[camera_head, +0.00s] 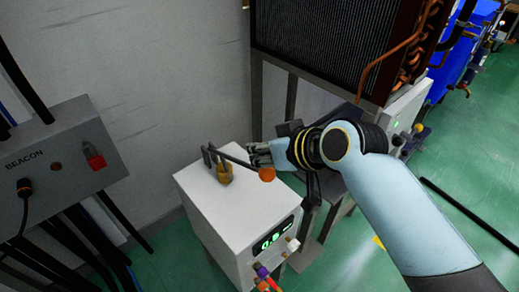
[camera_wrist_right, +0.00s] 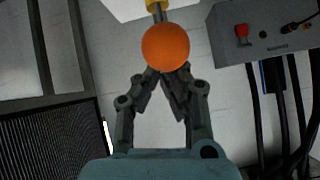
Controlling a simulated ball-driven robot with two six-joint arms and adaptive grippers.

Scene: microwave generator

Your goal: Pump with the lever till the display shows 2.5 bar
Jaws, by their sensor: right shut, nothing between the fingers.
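The pump is a white box (camera_head: 215,195) with a lever (camera_head: 237,158) on top, pivoted on a brass fitting (camera_head: 223,174). The lever ends in an orange ball knob (camera_head: 267,174), which shows large in the right wrist view (camera_wrist_right: 166,47). The display (camera_head: 272,236) on the box front is lit with green digits, too small to read surely. My right gripper (camera_head: 256,152) is shut and empty, just behind the lever in the head view. In the wrist view its fingertips (camera_wrist_right: 168,75) meet at the knob's lower edge; whether they touch it is unclear. My left gripper is out of view.
A grey BEACON box (camera_head: 60,160) with a red switch hangs at the left, cables below it. A dark finned radiator (camera_head: 335,40) on a metal frame stands behind my right arm. Coloured hose fittings (camera_head: 265,277) stick out below the display.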

